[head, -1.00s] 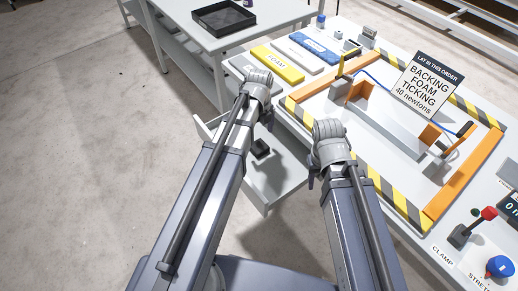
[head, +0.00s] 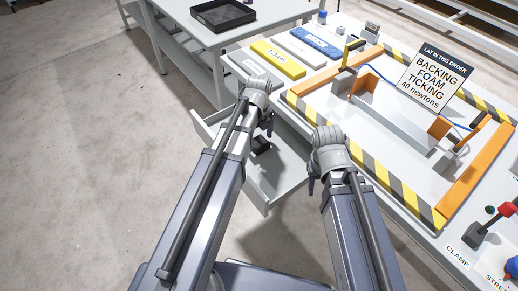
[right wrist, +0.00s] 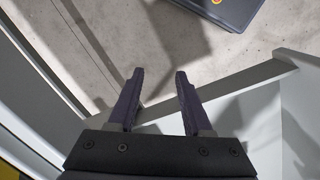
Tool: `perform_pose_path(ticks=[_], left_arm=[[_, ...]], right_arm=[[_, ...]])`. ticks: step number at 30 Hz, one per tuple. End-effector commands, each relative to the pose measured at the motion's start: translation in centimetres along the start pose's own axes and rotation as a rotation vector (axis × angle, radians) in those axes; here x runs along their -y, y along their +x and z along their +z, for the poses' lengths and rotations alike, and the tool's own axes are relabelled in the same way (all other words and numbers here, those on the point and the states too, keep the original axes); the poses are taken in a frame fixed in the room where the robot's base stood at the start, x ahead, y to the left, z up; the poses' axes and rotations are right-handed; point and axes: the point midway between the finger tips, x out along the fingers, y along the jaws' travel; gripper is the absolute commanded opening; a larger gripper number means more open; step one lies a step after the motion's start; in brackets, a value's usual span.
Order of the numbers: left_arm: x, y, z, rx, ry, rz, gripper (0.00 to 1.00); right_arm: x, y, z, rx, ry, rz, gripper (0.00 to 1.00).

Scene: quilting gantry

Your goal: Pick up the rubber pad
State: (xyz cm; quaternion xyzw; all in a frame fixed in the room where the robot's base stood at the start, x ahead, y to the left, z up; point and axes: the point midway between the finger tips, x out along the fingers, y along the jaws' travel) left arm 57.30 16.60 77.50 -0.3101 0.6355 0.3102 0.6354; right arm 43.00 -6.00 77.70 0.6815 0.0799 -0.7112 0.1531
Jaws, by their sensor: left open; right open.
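A small dark block (head: 260,144), which looks like the rubber pad, lies in the open drawer under the work table. My left gripper (head: 267,124) is just above it in the head view, with dark fingers pointing down; its jaws are open and hold nothing I can see. Whether it touches the block I cannot tell. My right gripper (head: 312,182) is to the right, near the drawer's right side and mostly hidden by its wrist. In the right wrist view my right gripper (right wrist: 158,76) is open and empty; the pad does not show there.
The pale drawer (head: 266,205) juts out from the table. On the table are a yellow foam block (head: 278,60), a blue block (head: 315,42), a striped frame area (head: 375,165), orange bars (head: 474,178) and a sign (head: 434,80). A black tray (head: 223,15) stands on the back table. Floor at left is clear.

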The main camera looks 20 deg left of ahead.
Motion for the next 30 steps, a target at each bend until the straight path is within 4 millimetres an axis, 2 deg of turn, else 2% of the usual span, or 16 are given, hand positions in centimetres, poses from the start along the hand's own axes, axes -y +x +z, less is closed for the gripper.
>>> perform_pose_path(ticks=[1,3,13,30], left_arm=[[0.0,1.37,0.0,0.0,0.0,0.0,1.0],[0.0,1.98,0.0,0.0,0.0,0.0,1.0],[0.0,2.03,-0.01,0.0,0.0,0.0,0.99],[0.01,2.04,-0.01,0.0,0.0,0.0,0.35]], right_arm=[[0.13,1.36,-0.08,0.0,0.0,0.0,0.5],[0.19,1.96,-0.12,0.0,0.0,0.0,0.5],[0.19,2.02,-0.12,0.0,0.0,0.0,0.5],[0.19,2.03,-0.12,0.0,0.0,0.0,0.5]])
